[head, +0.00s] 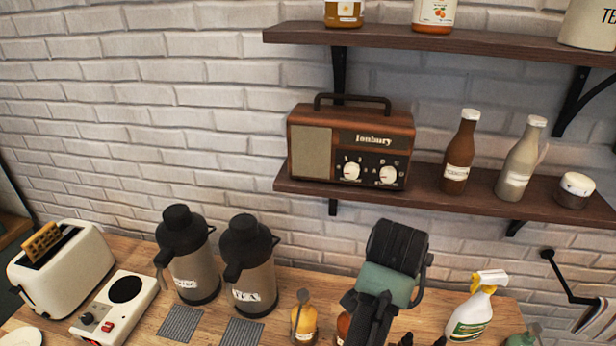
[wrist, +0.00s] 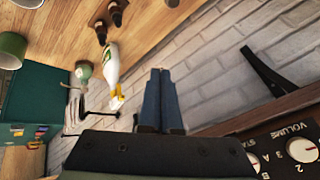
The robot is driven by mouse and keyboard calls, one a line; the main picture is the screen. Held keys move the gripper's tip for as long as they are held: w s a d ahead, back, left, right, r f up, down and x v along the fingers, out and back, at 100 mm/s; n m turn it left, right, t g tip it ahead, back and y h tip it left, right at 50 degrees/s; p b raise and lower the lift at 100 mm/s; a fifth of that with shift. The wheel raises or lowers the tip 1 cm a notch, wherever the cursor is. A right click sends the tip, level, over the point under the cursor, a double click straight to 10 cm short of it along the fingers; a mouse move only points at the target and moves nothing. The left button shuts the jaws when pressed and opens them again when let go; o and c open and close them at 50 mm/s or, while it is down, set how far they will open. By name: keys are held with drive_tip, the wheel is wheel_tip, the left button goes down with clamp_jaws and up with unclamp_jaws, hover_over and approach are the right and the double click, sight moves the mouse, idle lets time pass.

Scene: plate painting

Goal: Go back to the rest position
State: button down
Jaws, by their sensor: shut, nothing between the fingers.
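In the wrist view my gripper (wrist: 160,72) shows as two blue fingers side by side, closed together with nothing held. They point toward the brick wall, and no object touches them. In the head view my black and teal arm rises in front of the counter at lower centre right, below the lower shelf. It hides part of the counter and part of a dark bottle (head: 343,327); I cannot make out the fingertips there.
The radio (head: 350,145) sits on the lower shelf (head: 430,201), close to my wrist in the wrist view (wrist: 292,150). A spray bottle (head: 472,312) stands right of my arm. Two flasks (head: 188,260) (head: 249,270), a toaster (head: 62,270) and a small bottle (head: 303,322) stand left.

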drive_tip(key=a+r+n+t+h+b, duration=0.1)
drive_tip(key=r+n+t+b, duration=0.1)
drive_tip(key=r+t, duration=0.35)
drive_tip(key=a+r+n+t+h+b, duration=0.1)
drive_tip(key=a+r+t+b, duration=0.15)
drive_tip(key=r, duration=0.55)
drive_tip(key=a+r+n+t+b, duration=0.1)
drive_tip(key=r+n+t+b, duration=0.15)
drive_tip(key=r, duration=0.45)
drive_tip(key=s+a+r+n+t+y+b, duration=0.2)
drive_tip(key=s+a+r+n+t, duration=0.1)
drive_tip(key=s+a+r+t, duration=0.2)
drive_tip(key=s+a+r+n+t+y+b, duration=0.2)
drive_tip(key=s+a+r+t, duration=0.3)
drive_tip(key=s+r, duration=0.5)
drive_tip(key=shift+s+a+r+n+t+y+b, duration=0.25)
drive_tip(key=shift+s+a+n+t+y+b, duration=0.15)
drive_tip(key=shift+s+n+b, duration=0.5)
drive_tip(key=shift+s+p, duration=0.2)
drive_tip(key=shift+p, duration=0.1)
